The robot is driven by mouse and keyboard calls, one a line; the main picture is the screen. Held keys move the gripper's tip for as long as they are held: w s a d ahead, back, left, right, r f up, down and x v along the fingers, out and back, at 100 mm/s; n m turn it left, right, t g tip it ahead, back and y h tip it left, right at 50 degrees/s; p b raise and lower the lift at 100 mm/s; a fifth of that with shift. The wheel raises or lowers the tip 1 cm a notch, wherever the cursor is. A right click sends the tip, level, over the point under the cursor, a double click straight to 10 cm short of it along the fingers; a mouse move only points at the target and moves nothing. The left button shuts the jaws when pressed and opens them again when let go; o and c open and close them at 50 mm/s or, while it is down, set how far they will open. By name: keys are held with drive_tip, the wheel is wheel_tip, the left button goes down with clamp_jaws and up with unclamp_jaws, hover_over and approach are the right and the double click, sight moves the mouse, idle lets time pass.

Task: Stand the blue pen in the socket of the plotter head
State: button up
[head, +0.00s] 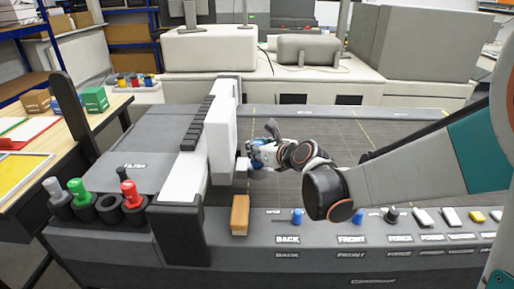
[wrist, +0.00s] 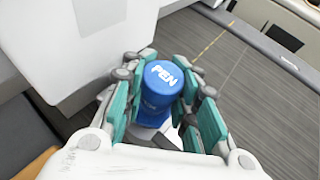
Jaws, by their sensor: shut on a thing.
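The blue pen (wrist: 160,82) stands between the teal finger pads of my gripper (wrist: 158,100), its cap marked PEN facing the wrist camera. My gripper is shut on it. In the head view my gripper (head: 259,153) is just right of the white plotter head (head: 221,145), above the plotter bed, and the pen (head: 262,144) shows as a small blue patch. A small pale round part (head: 243,167) juts from the plotter head's right side, close to my gripper; I cannot tell whether it is the socket. The pen's lower end is hidden.
A rack at the left holds a grey pen (head: 53,187), a green pen (head: 78,190) and a red pen (head: 130,194), with an empty holder (head: 109,208) between green and red. A wooden block (head: 240,214) lies by the front panel. Open bed (head: 400,130) extends right.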

drive_tip(key=shift+f, duration=0.35)
drive_tip(key=o, duration=1.2)
drive_tip(key=v, duration=1.2)
drive_tip(key=shift+r, duration=0.1)
